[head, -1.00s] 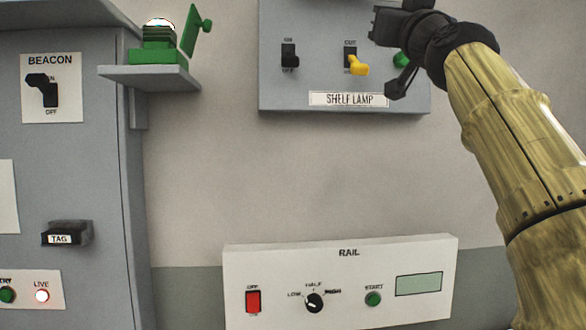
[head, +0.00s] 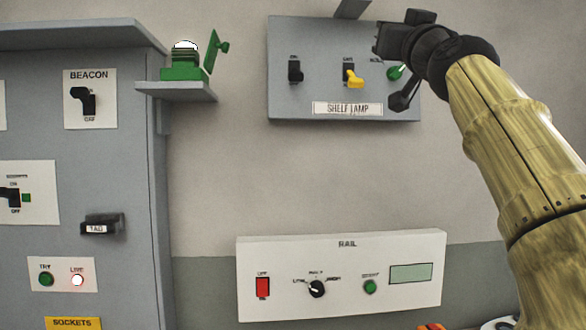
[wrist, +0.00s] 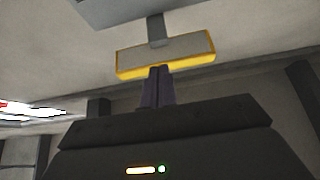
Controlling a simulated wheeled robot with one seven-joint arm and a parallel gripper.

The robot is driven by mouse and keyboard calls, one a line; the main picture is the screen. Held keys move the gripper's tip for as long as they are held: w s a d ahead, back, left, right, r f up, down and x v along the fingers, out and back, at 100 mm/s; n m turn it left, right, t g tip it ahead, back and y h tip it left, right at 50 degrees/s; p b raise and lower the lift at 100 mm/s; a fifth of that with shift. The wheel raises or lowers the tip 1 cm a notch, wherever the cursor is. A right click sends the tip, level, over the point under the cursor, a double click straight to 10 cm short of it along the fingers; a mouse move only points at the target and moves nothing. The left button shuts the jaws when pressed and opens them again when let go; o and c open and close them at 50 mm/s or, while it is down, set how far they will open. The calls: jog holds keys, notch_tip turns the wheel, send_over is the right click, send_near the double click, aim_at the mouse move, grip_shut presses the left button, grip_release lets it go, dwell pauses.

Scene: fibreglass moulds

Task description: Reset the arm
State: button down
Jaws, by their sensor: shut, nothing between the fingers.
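My gripper (wrist: 158,72) shows in the wrist view with its two dark fingers together and nothing between them. Behind the fingertips hangs a grey plate with a yellow edge (wrist: 165,71), on a grey bracket; I cannot tell whether the fingers touch it. In the head view my arm rises along the right side, and its dark end is in front of the right part of the grey SHELF LAMP panel (head: 300,100). The fingers are hard to make out there. A green knob or lamp (head: 396,72) shows close beside the arm's end.
The white RAIL panel (head: 345,300) is on the wall below. A grey cabinet (head: 120,170) with the BEACON switch (head: 84,101) stands at left. A green device (head: 184,66) sits on a small shelf (head: 180,92). The wall between the panels is bare.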

jog(key=w+f+g, duration=0.4)
jog(key=w+f, duration=0.5)
jog(key=f, duration=0.6)
notch_tip(320, 180, down, 25)
jog(key=w+a+m+g+h, duration=0.1)
jog(key=w+a+g, duration=0.1)
jog(key=g, duration=0.4)
jog(key=s+f+g, duration=0.3)
jog(key=s+f, duration=0.1)
jog(key=f, duration=0.5)
jog(key=s+f+g, duration=0.2)
jog(key=s+f, duration=0.1)
jog(key=f, duration=0.7)
jog(key=s+f+g+h, duration=0.2)
jog(key=s+f+g, duration=0.5)
jog(key=s+f, duration=1.3)
notch_tip(320, 180, down, 9)
jog(key=b, duration=1.1)
notch_tip(320, 180, up, 19)
jog(key=p, duration=1.9)
jog(key=shift+s+r+p, duration=0.2)
jog(key=shift+s+p, duration=0.2)
